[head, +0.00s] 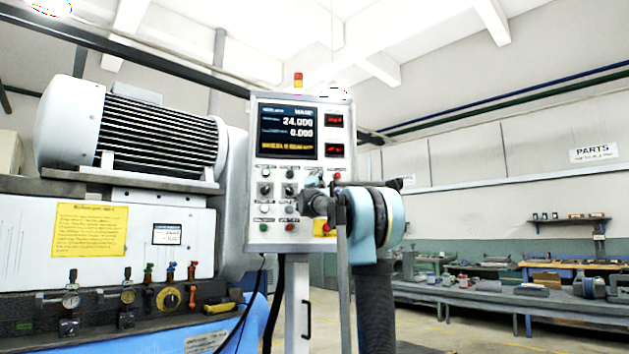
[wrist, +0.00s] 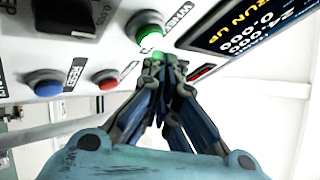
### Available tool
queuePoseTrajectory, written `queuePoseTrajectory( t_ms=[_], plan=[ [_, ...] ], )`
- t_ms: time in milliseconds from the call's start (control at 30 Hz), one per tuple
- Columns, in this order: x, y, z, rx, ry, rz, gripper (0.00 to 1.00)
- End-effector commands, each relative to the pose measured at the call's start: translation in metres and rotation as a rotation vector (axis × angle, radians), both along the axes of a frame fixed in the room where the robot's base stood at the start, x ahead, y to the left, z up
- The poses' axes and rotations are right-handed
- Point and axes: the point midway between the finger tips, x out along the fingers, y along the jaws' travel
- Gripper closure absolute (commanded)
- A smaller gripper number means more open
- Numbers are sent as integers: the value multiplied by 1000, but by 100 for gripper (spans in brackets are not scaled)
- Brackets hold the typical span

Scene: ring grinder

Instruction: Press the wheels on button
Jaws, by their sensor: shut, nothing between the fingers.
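The control panel (head: 258,215) stands upright on a post, with a screen and rows of buttons and knobs. In the wrist view a green button (wrist: 148,27) is lit bright at its face, with a small printed label beside it that I cannot read surely. I take it to be the wheels on button. My gripper (wrist: 157,62) is shut and empty, its fingertips close to the green button's face; I cannot tell whether they touch. In the head view my wrist hides part of the panel's right side, and the fingertips are hard to make out.
A blue button (wrist: 45,82) and a red button (wrist: 107,79) sit near the green one. The panel's screen (head: 286,130) shows 24.000 and 0.000; the wrist view shows "RUN UP" on it. A grinder (head: 150,135) stands left. A bench (head: 460,295) runs along the right.

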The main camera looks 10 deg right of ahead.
Motion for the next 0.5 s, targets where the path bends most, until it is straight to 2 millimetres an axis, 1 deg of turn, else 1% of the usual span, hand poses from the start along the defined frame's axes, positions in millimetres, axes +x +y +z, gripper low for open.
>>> queuePoseTrajectory(
  t_ms=[500],
  plan=[
    [-39,-2,0,0,0,0,100]
  ],
)
